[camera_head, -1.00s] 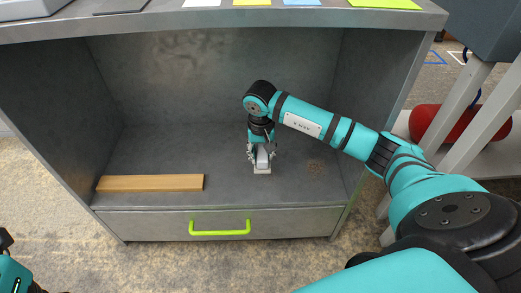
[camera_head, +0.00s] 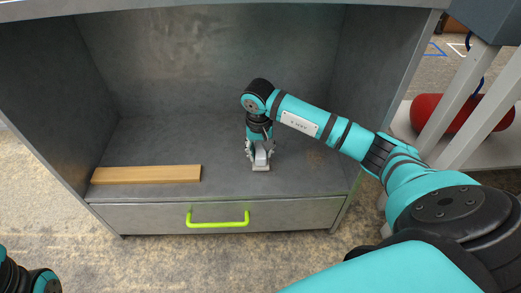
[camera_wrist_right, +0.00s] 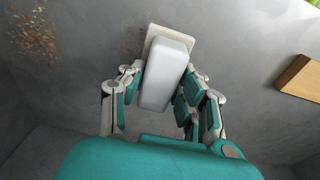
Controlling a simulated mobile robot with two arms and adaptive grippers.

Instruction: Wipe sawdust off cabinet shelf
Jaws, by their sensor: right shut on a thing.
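My right gripper (camera_head: 260,158) is inside the grey cabinet, pointing down at the shelf (camera_head: 225,183). It is shut on a pale wiping block, whose light handle and beige base show in the right wrist view (camera_wrist_right: 167,75). The base appears to be on the shelf surface. A brown speckled sawdust patch (camera_head: 315,158) lies to the right of the gripper, faint in the head view. It also shows at the upper left of the right wrist view (camera_wrist_right: 36,30), with a fainter smear (camera_wrist_right: 134,42) beside the base. My left gripper is not visible; only its arm shows at lower left.
A wooden plank (camera_head: 146,174) lies on the shelf's left part, apart from the gripper. Cabinet walls close in the shelf at left, right and back. A drawer with a green handle (camera_head: 218,219) is below. A red cylinder (camera_head: 445,112) lies outside on the right.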

